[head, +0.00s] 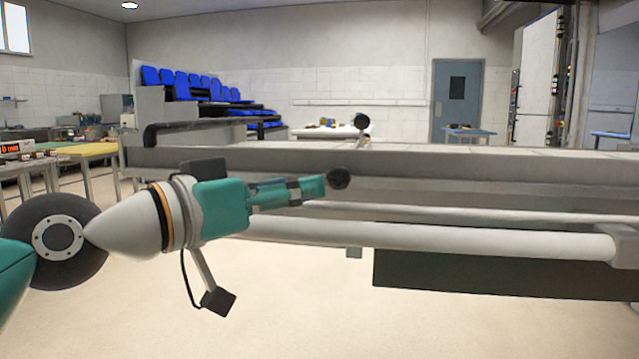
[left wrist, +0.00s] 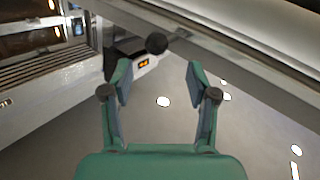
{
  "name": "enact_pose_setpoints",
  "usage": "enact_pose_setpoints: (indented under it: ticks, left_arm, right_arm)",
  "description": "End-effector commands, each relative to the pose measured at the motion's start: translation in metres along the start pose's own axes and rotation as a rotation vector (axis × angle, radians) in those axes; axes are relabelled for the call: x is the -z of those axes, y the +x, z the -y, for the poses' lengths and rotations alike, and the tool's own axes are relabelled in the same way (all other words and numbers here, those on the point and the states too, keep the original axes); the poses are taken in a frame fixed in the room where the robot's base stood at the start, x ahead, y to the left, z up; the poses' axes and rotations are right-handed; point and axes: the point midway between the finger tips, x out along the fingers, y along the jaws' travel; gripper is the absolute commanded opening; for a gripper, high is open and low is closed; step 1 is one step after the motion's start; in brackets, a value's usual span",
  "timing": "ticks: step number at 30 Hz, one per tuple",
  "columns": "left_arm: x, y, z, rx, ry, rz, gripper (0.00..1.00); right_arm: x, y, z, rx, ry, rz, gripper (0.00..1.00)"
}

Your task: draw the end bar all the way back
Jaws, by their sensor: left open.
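A long pale round bar (head: 430,237), which looks like the end bar, runs across the head view below a grey frame (head: 480,170). Its left part passes behind my left gripper. My left gripper (head: 312,187) is open and points right, in front of the frame. A black round knob (head: 338,178) shows just beyond its fingertips. In the left wrist view a black knob (left wrist: 156,43) lies ahead of the open fingers (left wrist: 158,80), with nothing between them. I cannot tell whether the knob belongs to the bar. My right gripper is not in view.
Another black knob (head: 361,120) stands on a short post above the frame. A dark panel (head: 500,274) hangs under the bar at right. Ovens with lit windows (left wrist: 30,40) show at left in the left wrist view. The floor (head: 290,320) below is clear.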

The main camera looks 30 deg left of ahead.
Motion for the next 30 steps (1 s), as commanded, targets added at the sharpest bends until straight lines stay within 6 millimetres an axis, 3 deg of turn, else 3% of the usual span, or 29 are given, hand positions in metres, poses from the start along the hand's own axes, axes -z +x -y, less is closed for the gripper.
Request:
enact_pose_setpoints:
  ticks: [3, 9, 30]
  left_arm:
    - [0.000, -0.020, 0.001, 0.001, 0.000, -0.002, 0.59]
    - [-0.001, -0.035, 0.001, 0.001, 0.000, 0.002, 0.59]
    - [-0.001, -0.039, 0.002, 0.007, 0.000, 0.000, 0.59]
  right_arm:
    - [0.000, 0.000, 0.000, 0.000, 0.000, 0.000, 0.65]
    - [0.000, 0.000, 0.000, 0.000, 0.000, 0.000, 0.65]
    - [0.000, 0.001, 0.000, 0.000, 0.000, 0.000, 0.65]
